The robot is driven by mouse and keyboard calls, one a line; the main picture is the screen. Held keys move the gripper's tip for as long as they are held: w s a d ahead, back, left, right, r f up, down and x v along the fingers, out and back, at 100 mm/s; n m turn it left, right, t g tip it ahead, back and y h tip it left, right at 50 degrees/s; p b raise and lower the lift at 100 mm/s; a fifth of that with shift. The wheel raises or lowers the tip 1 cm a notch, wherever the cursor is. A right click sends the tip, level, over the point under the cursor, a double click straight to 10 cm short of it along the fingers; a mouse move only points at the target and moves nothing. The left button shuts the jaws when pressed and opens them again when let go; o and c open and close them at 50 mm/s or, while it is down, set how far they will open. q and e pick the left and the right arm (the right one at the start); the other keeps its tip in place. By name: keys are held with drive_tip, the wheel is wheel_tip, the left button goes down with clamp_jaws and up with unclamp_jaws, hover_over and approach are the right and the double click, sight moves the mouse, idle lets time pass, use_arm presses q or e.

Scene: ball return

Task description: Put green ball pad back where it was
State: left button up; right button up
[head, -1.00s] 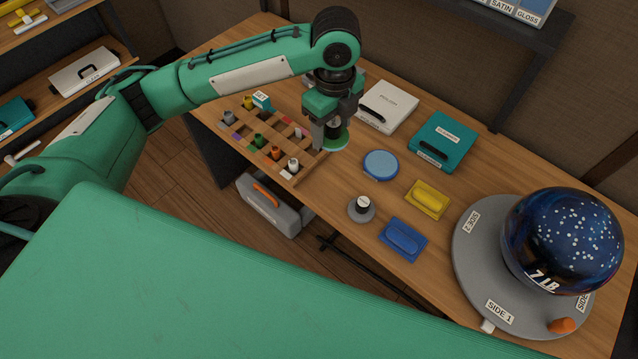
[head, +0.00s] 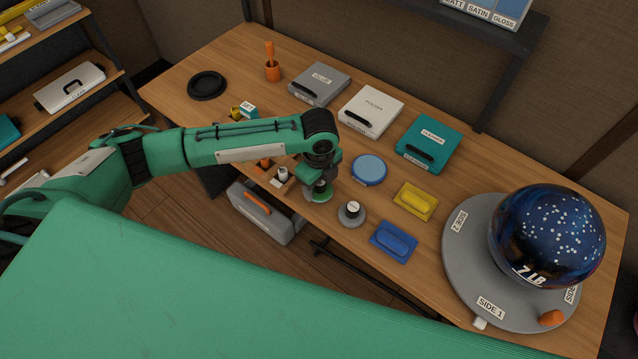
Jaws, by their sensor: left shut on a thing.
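My left gripper (head: 320,186) is shut on the green round pad (head: 319,196), whose green rim shows beneath the fingers. It is near the table's front edge, by the right end of the wooden bottle rack (head: 290,186). Whether the pad touches the table I cannot tell. A blue round pad (head: 369,170) lies behind and to the right of it. A yellow pad (head: 415,201) and a blue rectangular pad (head: 394,241) lie farther right. My right gripper is not in view.
A small grey pot (head: 352,213) with a white top stands just right of the gripper. My left arm hides most of the rack. A speckled ball (head: 547,235) sits on a grey round base (head: 462,262). Grey, white and teal cases (head: 429,143) line the back.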

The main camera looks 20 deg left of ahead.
use_arm(q)
drive_tip(key=shift+f, duration=0.7)
drive_tip(key=o, duration=0.9)
drive_tip(key=shift+f, duration=0.15)
drive_tip(key=shift+c, duration=0.2)
wheel_tip(320, 180, up, 12)
drive_tip(key=shift+r+b, duration=0.2)
drive_tip(key=shift+b, duration=0.5)
